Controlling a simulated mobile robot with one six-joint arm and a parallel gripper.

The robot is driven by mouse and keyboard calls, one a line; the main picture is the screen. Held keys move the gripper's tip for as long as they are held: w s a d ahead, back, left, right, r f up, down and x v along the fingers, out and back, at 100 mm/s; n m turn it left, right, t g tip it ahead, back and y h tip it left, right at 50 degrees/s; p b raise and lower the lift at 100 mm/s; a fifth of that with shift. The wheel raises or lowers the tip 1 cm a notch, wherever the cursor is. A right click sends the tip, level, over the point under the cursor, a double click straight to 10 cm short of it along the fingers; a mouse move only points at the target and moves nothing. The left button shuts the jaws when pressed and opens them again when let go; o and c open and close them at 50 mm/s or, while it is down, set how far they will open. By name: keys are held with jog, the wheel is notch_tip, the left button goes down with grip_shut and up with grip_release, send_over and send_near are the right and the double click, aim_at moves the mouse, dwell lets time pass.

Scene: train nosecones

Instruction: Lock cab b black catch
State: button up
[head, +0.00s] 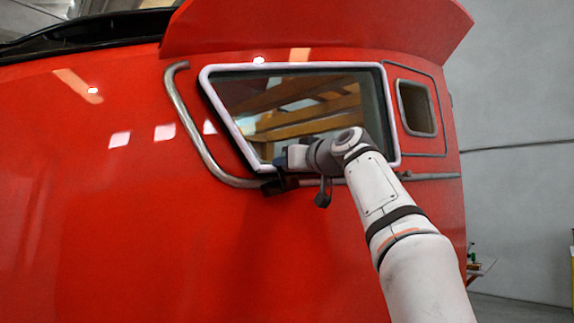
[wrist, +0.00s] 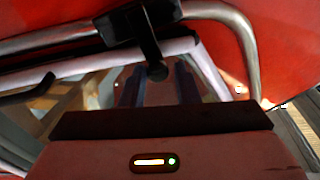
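The black catch (wrist: 124,27) shows at the top of the wrist view, mounted by the grey handrail. Its short lever (wrist: 150,48) points down the picture and ends in a round knob. My gripper (wrist: 159,88) is open, and the knob appears between its two dark bluish fingers, with a gap on either side. I cannot tell whether a finger touches it. In the head view the black catch (head: 280,186) sits below the window's lower left corner. My gripper (head: 293,158) is just above it, partly hidden by my wrist.
The window (head: 210,97) has a pale frame and dark glass right behind my gripper. The curved grey handrail (head: 193,128) runs down its left side. A small framed opening (head: 417,108) is at the right. The red cab side (head: 130,220) is clear at lower left.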

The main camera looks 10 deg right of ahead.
jog(key=shift+o, duration=1.4)
jog(key=shift+f, duration=0.1)
jog(key=b+v, duration=0.2)
jog(key=v, duration=0.5)
jog(key=shift+s+d, duration=0.2)
jog(key=shift+s, duration=0.15)
jog(key=shift+f, duration=0.1)
